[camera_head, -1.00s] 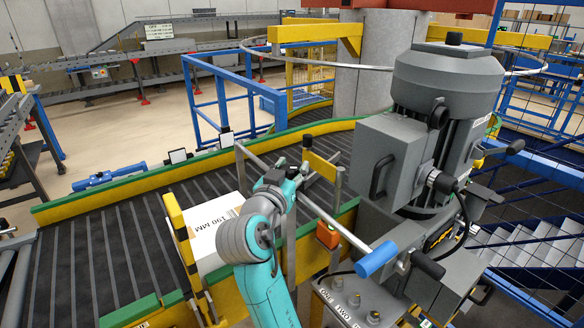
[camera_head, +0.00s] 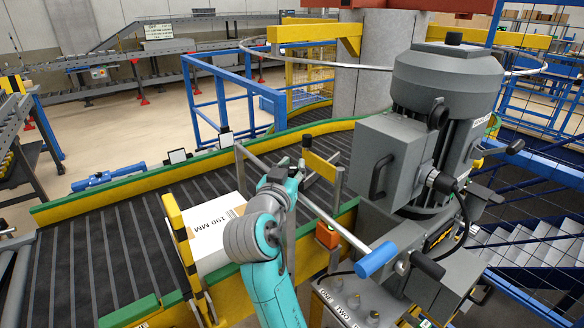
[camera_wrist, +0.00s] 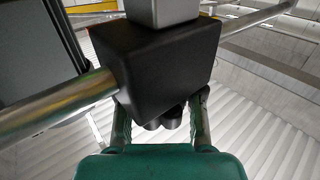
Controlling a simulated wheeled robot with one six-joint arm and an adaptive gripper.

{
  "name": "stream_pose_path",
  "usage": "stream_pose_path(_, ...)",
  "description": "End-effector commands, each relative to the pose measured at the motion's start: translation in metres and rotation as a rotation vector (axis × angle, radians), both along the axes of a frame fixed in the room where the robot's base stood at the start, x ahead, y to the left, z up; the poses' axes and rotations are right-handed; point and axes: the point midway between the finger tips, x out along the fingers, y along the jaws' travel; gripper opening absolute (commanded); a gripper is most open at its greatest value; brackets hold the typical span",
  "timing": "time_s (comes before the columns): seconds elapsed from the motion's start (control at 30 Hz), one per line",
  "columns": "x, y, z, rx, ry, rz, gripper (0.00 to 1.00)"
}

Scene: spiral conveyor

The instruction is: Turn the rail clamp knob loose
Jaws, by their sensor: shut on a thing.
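The rail clamp is a black block (camera_wrist: 158,65) in the wrist view, with a round metal rail (camera_wrist: 50,107) passing through it and a square grey post above. The dark knob (camera_wrist: 172,117) shows under the block as small rounded lobes. My gripper (camera_wrist: 162,108) has a finger on each side of the knob, shut on it. Much of the knob is hidden by the block and my gripper body.
The grey motor unit (camera_head: 445,100) stands close on the right. The dark roller conveyor (camera_head: 110,245) with green and yellow edges lies on the left. A white box marked 190 MM (camera_head: 207,262) sits beside my arm. An orange block (camera_head: 327,236) is under the rail.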

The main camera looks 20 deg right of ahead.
Motion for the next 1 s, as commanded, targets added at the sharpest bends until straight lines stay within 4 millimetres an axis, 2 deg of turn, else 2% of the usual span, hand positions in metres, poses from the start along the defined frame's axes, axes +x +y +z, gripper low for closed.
stream_pose_path(0.5, 0.002, 0.0059, -0.0028, 0.002, 0.005, 0.307, 0.0)
stream_pose_path(1.0, 0.0021, 0.0091, -0.0018, 0.001, 0.002, 0.366, 0.0)
